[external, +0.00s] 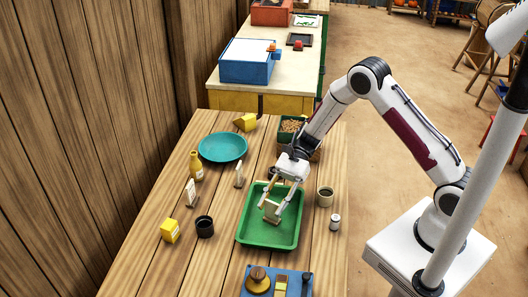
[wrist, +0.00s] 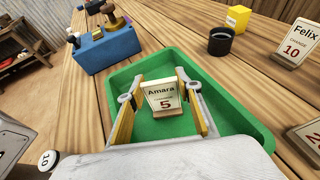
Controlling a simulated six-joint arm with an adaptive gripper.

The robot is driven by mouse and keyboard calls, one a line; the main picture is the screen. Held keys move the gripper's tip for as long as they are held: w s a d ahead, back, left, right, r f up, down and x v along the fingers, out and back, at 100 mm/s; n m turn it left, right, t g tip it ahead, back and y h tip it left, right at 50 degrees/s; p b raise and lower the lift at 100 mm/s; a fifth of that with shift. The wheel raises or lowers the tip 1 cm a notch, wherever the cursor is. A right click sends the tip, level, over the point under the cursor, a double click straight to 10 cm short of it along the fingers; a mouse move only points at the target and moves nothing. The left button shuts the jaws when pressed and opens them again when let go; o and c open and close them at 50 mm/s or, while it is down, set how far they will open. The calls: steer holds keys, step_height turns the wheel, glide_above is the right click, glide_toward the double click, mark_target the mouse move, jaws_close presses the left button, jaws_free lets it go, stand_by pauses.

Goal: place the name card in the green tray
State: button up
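A white name card (wrist: 162,97) reading "Amara" and "5", with a wooden foot, is between my gripper's fingertips in the wrist view. My gripper (external: 271,205) points down over the green tray (external: 263,242), and its fingers meet the card's two side edges. The card also shows in the external view (external: 271,212), inside the tray's outline. The tray is otherwise empty in the visible part. I cannot tell whether the card's foot touches the tray floor (wrist: 165,128).
Two other cards (external: 190,193) (external: 239,174) stand left of the tray. A blue box (wrist: 105,48) lies at the tray's near end.

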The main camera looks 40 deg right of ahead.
steer(key=o, duration=0.4)
steer(key=shift+r, duration=0.15)
steer(key=v, duration=1.2)
stand_by(0.6)
